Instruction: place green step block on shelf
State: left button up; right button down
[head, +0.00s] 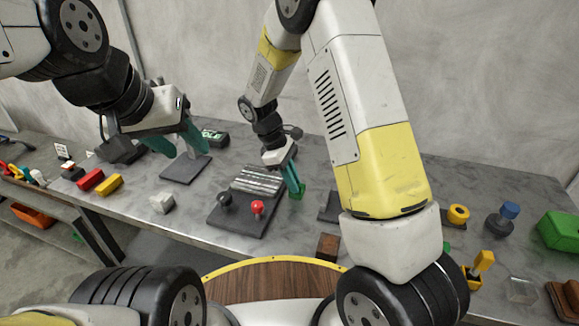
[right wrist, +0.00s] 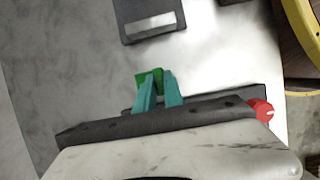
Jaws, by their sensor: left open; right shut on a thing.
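My right gripper (head: 291,178) reaches down over the grey table and is shut on the green step block (head: 298,191). In the right wrist view the green step block (right wrist: 152,76) shows between the teal fingertips (right wrist: 159,92); its lower part is hidden by them. I cannot tell whether the block touches the table. My left gripper (head: 192,138) is open, with teal fingers, above the table at the left, and holds nothing that I can see. I cannot clearly make out which thing is the shelf.
A dark panel with a red knob (head: 257,207) stands beside the right gripper. A dark plate (right wrist: 150,14) lies beyond the block. Red (head: 90,179) and yellow (head: 110,185) blocks lie at left. A green box (head: 560,231) and a blue-capped bottle (head: 502,220) stand at right.

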jog(key=shift+f, duration=0.1)
jog(key=c, duration=1.5)
grip_release()
jog(key=shift+o, duration=0.2)
